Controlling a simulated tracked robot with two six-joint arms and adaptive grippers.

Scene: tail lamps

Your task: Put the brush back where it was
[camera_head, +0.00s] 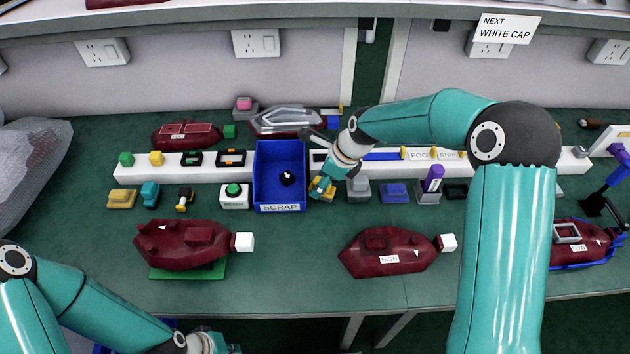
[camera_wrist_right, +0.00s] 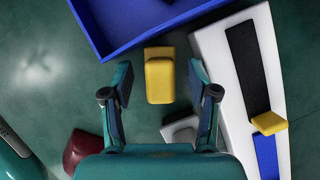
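No thing in these frames is clearly a brush. A small dark brown item (camera_head: 591,123) lies at the far right back, too small to identify. My right gripper (camera_head: 322,182) is just right of the blue SCRAP bin; in the right wrist view (camera_wrist_right: 160,88) its fingers are open. A yellow block (camera_wrist_right: 160,78) lies ahead of and between the fingertips, with gaps on both sides; it also shows in the head view (camera_head: 329,193), partly hidden by the gripper. My left gripper (camera_head: 210,343) is at the bottom edge, mostly cut off.
The blue SCRAP bin (camera_head: 265,190) holds a small black piece. A white strip (camera_head: 130,172) runs behind it. Dark red lamps (camera_head: 180,245), (camera_head: 385,262) lie in front, with bare green table (camera_head: 300,285) between them. A purple item (camera_head: 433,178) stands upright at right.

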